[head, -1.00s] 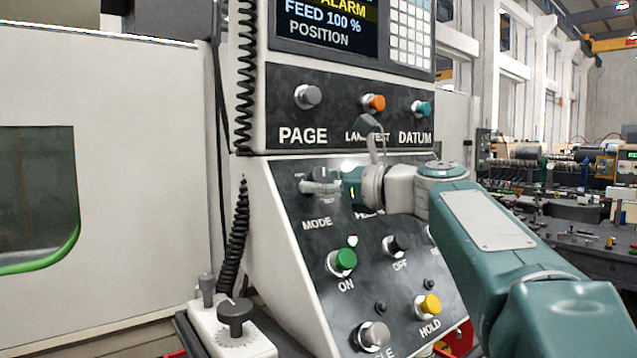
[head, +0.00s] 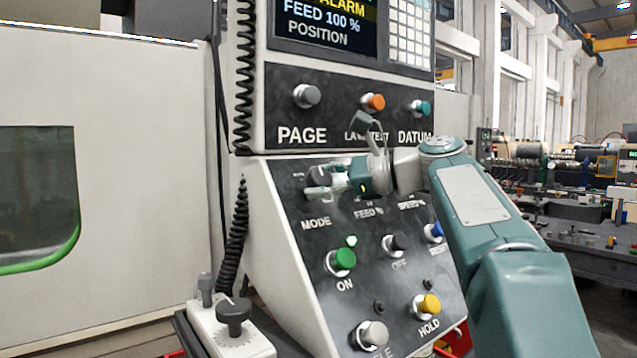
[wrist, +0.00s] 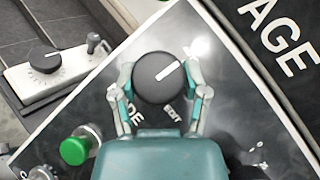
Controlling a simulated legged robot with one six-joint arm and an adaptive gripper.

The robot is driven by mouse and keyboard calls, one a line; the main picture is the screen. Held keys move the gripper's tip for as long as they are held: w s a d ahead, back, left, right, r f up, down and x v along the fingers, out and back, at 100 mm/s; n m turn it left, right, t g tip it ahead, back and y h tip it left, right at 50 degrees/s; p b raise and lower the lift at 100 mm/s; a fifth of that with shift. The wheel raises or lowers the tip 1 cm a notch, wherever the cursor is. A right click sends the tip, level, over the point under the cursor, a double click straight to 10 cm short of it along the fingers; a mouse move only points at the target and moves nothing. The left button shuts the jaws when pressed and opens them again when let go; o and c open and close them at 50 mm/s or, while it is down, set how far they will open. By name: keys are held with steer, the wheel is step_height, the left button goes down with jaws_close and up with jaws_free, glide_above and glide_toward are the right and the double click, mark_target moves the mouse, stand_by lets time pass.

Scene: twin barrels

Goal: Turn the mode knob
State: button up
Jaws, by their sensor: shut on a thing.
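The mode knob (wrist: 157,82) is a round dark grey knob with a white pointer line. In the wrist view the line points to the upper right. In the head view the knob (head: 319,176) sits above the MODE label, partly hidden by my gripper (head: 328,179). In the wrist view my gripper (wrist: 160,77) has one finger on each side of the knob and is shut on it.
A green ON button (head: 343,259) and a dark OFF button (head: 396,244) stand out from the panel below. The PAGE knob (head: 306,96) is above. A coiled cable (head: 236,235) hangs at left, over a pendant box with a knob (head: 235,314).

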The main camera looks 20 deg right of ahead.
steer(key=shift+d+f+n+g, duration=0.1)
steer(key=shift+f+n+g, duration=0.05)
steer(key=shift+n+g, duration=0.85)
steer(key=o, duration=1.1)
steer(key=shift+o, duration=0.2)
steer(key=v, duration=1.1)
steer(key=shift+s+d+r, duration=0.2)
steer(key=shift+d+r, duration=0.05)
steer(key=shift+d, duration=0.05)
steer(key=shift+a, duration=0.1)
